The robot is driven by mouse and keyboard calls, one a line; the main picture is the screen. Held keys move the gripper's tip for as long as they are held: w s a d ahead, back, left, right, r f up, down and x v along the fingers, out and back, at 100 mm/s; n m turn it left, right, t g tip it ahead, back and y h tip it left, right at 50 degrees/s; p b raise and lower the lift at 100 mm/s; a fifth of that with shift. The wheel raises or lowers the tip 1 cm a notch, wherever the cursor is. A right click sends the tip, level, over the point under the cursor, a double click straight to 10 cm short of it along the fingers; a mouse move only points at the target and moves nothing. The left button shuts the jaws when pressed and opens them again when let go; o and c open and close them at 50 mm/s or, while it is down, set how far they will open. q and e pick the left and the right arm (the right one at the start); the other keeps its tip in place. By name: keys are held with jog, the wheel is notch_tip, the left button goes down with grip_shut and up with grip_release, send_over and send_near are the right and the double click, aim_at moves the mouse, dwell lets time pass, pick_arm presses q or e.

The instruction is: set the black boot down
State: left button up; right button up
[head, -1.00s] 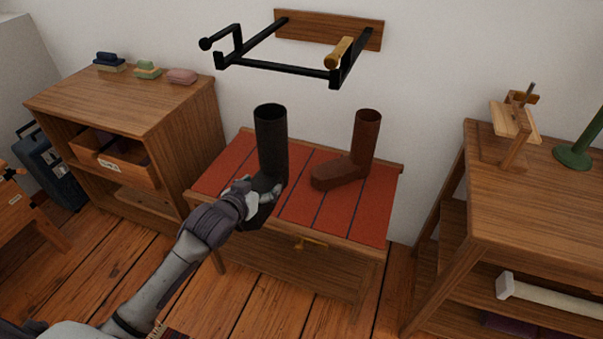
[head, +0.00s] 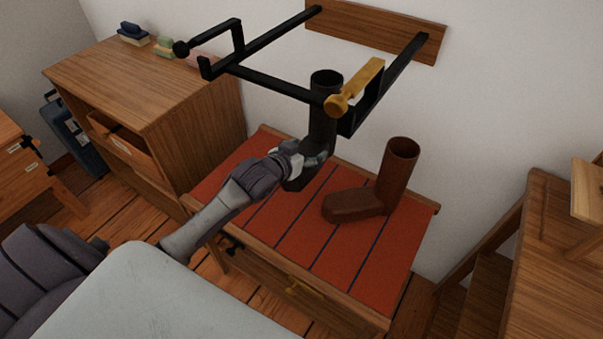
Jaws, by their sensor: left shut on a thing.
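My left gripper (head: 307,160) is shut on the black boot (head: 322,122), holding it low on the boot, around the ankle. The boot is roughly upright, its shaft up and its toe toward me. It is over the back part of the red striped top (head: 262,215) of a wooden chest. The gripper hides part of the boot, and I cannot tell whether its sole touches the top. A brown boot (head: 398,172) stands upright on the same top, to the right and apart from the black one. My right gripper is not in view.
A black wall rack (head: 275,83) with a brass-coloured knob (head: 352,90) juts out above the chest, in front of the black boot's shaft in the picture. A wooden cabinet (head: 150,85) stands left. The front of the red top is clear.

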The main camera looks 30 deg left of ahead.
pick_arm(q)
jog(key=a+f+b, duration=0.1)
jog(key=a+f, duration=0.2)
jog(key=w+a+f+b, duration=0.1)
jog(key=a+f, duration=0.2)
jog(key=w+a+f+b, duration=0.1)
jog(key=a+f, duration=0.2)
jog(key=shift+w+a+f, duration=0.15)
jog(key=shift+w+a, duration=0.1)
jog(key=shift+a, duration=0.15)
jog(key=shift+f, duration=0.2)
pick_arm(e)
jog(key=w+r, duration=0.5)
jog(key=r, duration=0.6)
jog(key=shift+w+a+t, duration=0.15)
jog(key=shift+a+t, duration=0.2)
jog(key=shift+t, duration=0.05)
pick_arm(q)
jog(key=shift+f, duration=0.1)
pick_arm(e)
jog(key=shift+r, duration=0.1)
pick_arm(q)
jog(key=shift+f+b, duration=0.1)
jog(key=shift+b, duration=0.2)
jog(key=o, duration=1.4)
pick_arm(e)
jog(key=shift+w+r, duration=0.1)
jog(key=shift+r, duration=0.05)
pick_arm(q)
jog(key=shift+o, duration=0.2)
